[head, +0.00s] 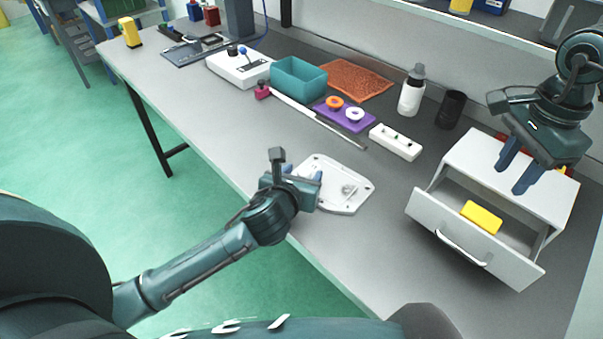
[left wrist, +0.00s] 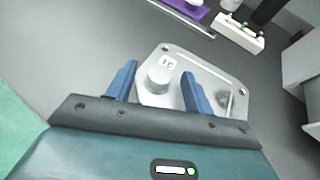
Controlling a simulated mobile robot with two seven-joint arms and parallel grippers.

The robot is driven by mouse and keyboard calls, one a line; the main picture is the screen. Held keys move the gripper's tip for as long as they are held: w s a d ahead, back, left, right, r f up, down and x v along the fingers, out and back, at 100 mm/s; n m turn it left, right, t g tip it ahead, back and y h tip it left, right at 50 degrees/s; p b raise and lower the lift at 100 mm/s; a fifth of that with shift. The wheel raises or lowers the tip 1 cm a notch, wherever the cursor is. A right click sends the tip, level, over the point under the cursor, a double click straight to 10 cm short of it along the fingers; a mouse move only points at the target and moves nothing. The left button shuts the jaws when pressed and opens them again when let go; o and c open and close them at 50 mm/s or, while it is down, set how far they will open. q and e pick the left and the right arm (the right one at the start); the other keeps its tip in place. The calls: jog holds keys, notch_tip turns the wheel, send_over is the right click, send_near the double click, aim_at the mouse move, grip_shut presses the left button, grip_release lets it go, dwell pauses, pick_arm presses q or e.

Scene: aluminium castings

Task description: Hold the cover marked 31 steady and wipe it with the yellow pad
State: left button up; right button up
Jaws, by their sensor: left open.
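The cover (head: 338,197) is a pale metal plate lying flat on the bench near its front edge. In the left wrist view the cover (left wrist: 205,70) shows a round boss, corner holes, a small label that reads upside down like 31, and a dark smudge on its right. My left gripper (head: 303,173) is open at the cover's left part; in the wrist view its blue fingers (left wrist: 158,68) stand either side of the boss. Contact is unclear. The yellow pad (head: 481,217) lies in the open drawer. My right gripper (head: 517,168) is open and empty above the drawer unit.
The white drawer unit (head: 538,182) has its drawer (head: 465,250) pulled out toward the front. Behind the cover are a white block (head: 395,142), a purple tray (head: 345,117), a white bottle (head: 411,92) and a black cup (head: 450,110). The bench between cover and drawer is clear.

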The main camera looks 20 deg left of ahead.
pick_arm(q)
jog(key=shift+w, duration=0.1)
jog(key=shift+c, duration=0.4)
grip_shut()
